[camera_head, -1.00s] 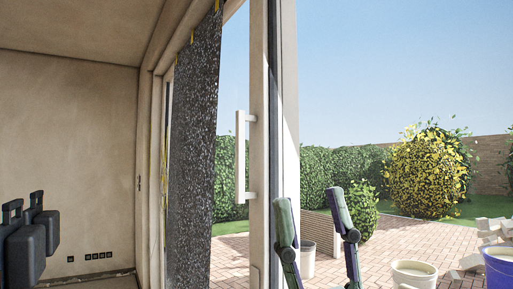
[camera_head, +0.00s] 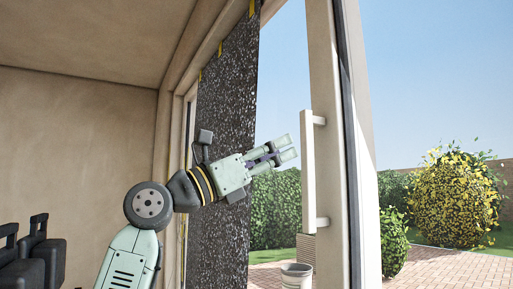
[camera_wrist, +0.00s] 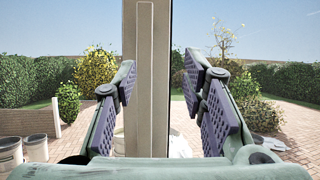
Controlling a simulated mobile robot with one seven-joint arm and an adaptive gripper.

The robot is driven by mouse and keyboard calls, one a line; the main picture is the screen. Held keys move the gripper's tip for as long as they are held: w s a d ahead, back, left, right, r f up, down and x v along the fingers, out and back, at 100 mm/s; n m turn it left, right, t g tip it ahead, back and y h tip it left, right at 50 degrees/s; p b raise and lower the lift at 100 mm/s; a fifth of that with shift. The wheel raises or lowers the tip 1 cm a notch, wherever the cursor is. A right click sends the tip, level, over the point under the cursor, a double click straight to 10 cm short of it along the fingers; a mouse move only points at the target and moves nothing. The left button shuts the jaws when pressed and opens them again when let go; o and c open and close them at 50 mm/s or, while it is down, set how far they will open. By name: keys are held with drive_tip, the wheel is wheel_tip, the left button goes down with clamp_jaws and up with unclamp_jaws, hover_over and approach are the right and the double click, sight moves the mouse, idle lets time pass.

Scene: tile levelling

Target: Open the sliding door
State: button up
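The sliding door (camera_head: 328,75) has a pale upright frame and stands right of centre in the head view. Its white vertical bar handle (camera_head: 308,165) is fixed by two short brackets. My gripper (camera_head: 287,149) is just left of the handle, at its upper half, pointing right at it. In the wrist view my gripper (camera_wrist: 161,80) is open, its two dark pads wide apart. The upright door frame (camera_wrist: 130,60) shows between the pads, with a lighter strip, apparently the handle (camera_wrist: 145,60), in front. Neither pad visibly touches it.
A dark speckled panel (camera_head: 228,90) hangs beside the door behind my arm. Black cases (camera_head: 42,255) stand at the lower left. Outside are a white bucket (camera_head: 296,276), brick paving (camera_head: 440,264), hedges and a yellow bush (camera_head: 455,195).

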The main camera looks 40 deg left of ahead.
sight(303, 141)
drive_tip(key=shift+n+y, duration=0.3)
drive_tip(key=shift+y, duration=0.2)
drive_tip(key=p+x, duration=0.1)
drive_tip(key=x, duration=0.2)
drive_tip(key=a+p+x, duration=0.1)
drive_tip(key=x, duration=0.3)
drive_tip(key=p+x, duration=0.2)
drive_tip(key=x, duration=0.1)
drive_tip(key=shift+w+a+f, duration=0.1)
drive_tip(key=shift+w+a, duration=0.15)
drive_tip(key=shift+w, duration=0.25)
clamp_jaws()
